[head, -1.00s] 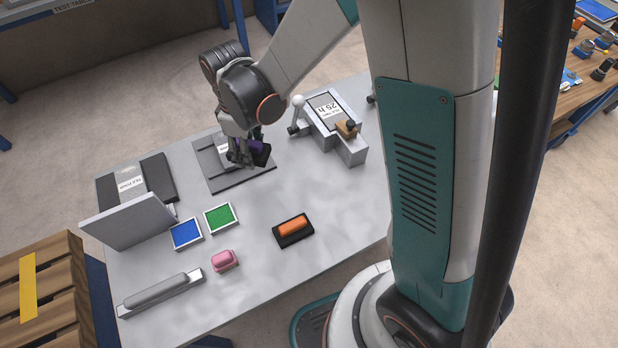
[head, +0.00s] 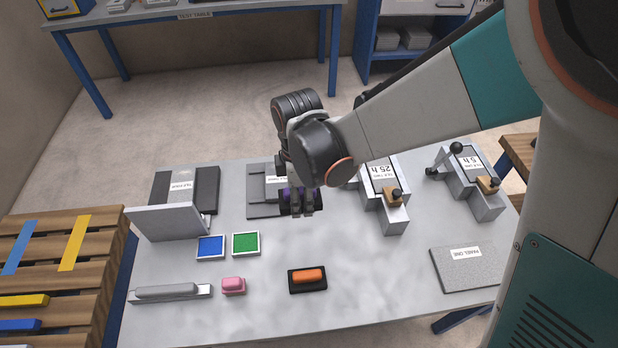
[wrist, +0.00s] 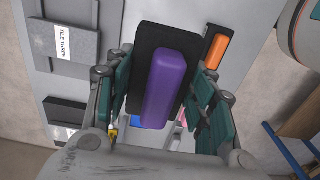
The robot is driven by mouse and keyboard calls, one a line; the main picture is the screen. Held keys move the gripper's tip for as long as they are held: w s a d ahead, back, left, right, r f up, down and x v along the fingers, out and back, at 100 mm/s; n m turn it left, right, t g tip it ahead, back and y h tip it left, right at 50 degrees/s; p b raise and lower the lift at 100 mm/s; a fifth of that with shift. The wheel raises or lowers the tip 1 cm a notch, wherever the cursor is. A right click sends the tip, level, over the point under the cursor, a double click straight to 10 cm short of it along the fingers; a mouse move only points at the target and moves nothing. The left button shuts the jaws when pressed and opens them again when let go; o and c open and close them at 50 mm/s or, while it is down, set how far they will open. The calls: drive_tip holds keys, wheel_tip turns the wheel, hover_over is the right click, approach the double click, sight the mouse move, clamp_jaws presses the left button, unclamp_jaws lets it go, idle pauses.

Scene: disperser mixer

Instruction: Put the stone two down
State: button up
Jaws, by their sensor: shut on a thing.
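My gripper (head: 302,209) is shut on a black block with a purple grip (wrist: 170,90). In the wrist view the purple bar lies between the teal fingers, with its flat black base (wrist: 152,42) beyond it. In the head view the held block is mostly hidden by the fingers, near the right edge of the grey tile three plate (head: 257,208). It appears to be above the table; the gap is hard to judge. A similar black block with an orange grip (head: 308,276) rests on the table in front. No stone label is readable.
The 25 h device (head: 385,205) stands just right of my gripper, with the 5 h device (head: 475,190) beyond. Blue (head: 210,247) and green (head: 246,244) squares, a pink block (head: 233,285) and a grey bar (head: 170,292) lie left. The table's (head: 375,270) front middle is clear.

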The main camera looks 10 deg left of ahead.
sight(302, 239)
wheel_tip(302, 239, down, 18)
drive_tip(key=b, duration=1.2)
drive_tip(key=shift+f, duration=0.25)
drive_tip(key=shift+f+b, duration=0.45)
drive_tip(key=o, duration=1.2)
drive_tip(key=shift+r, duration=0.15)
drive_tip(key=shift+r+p, duration=0.2)
drive_tip(key=shift+p, duration=0.35)
wheel_tip(302, 239, up, 14)
drive_tip(key=p, duration=0.5)
drive_tip(key=shift+s+f, duration=0.15)
drive_tip(key=shift+f, duration=0.05)
